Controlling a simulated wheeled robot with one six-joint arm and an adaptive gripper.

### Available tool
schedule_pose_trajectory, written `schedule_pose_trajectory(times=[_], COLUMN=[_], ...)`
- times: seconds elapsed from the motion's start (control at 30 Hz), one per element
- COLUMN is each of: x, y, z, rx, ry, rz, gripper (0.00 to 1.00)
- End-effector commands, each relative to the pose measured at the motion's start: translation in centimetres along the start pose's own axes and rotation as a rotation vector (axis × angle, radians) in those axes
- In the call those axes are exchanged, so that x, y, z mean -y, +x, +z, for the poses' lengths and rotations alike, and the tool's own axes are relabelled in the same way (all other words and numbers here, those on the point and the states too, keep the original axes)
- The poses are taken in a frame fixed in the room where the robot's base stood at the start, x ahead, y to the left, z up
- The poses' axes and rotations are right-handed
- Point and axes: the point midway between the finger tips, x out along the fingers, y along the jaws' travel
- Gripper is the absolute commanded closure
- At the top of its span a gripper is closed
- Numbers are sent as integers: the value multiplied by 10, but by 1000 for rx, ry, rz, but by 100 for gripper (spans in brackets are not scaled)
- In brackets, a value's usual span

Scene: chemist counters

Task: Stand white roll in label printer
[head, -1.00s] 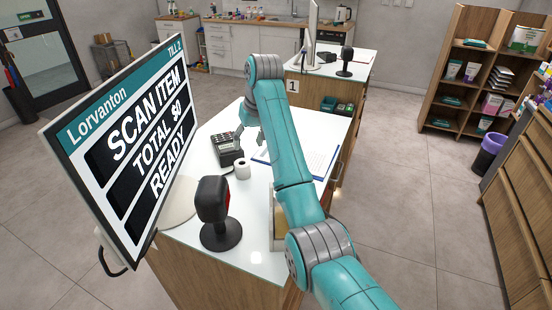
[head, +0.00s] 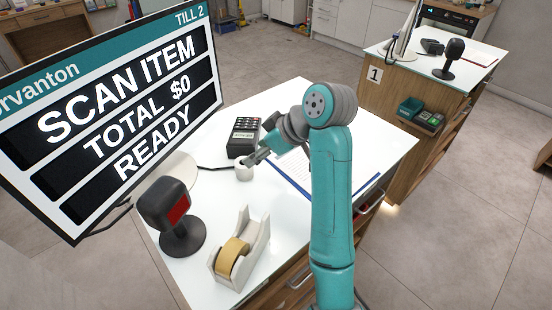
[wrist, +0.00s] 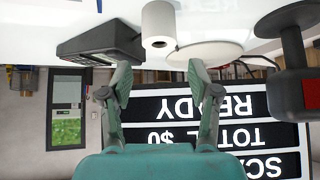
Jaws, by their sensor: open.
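The white roll (head: 244,171) stands upright on the white counter, just in front of a dark keypad device. It also shows in the wrist view (wrist: 158,18), which is upside down, with its hollow end visible. My gripper (head: 257,157) is close to the roll at its upper right in the head view. In the wrist view my gripper (wrist: 161,75) has its two fingers wide apart and nothing between them. The roll lies beyond the fingertips, roughly in line with the gap. I cannot pick out a label printer for certain.
The dark keypad device (head: 243,137) is right behind the roll. A till screen (head: 120,105), a black scanner on a stand (head: 178,218) and a tape dispenser (head: 241,250) stand nearby. A blue-edged clipboard (head: 312,178) lies on the right. A second counter (head: 385,105) is behind.

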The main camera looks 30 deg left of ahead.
Motion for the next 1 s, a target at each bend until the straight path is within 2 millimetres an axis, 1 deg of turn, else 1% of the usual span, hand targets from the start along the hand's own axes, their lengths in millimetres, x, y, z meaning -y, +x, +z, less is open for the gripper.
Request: schedule_pose_trajectory(times=[0.03,0.17,0.4,0.5,0.67,0.9,1.0], x=[6,11,10,10,10,8,8], y=[2,12,47,55,64,96,106], z=[-2,-3,-3,-3,-3,-2,-2], rx=[-5,-11,-9,-10,-10,-9,-10], ry=[-17,-34,-30,-31,-31,-30,-30], rz=[-7,-14,-14,-13,-12,-13,-12], gripper=[39,39,39,39,39,39,39])
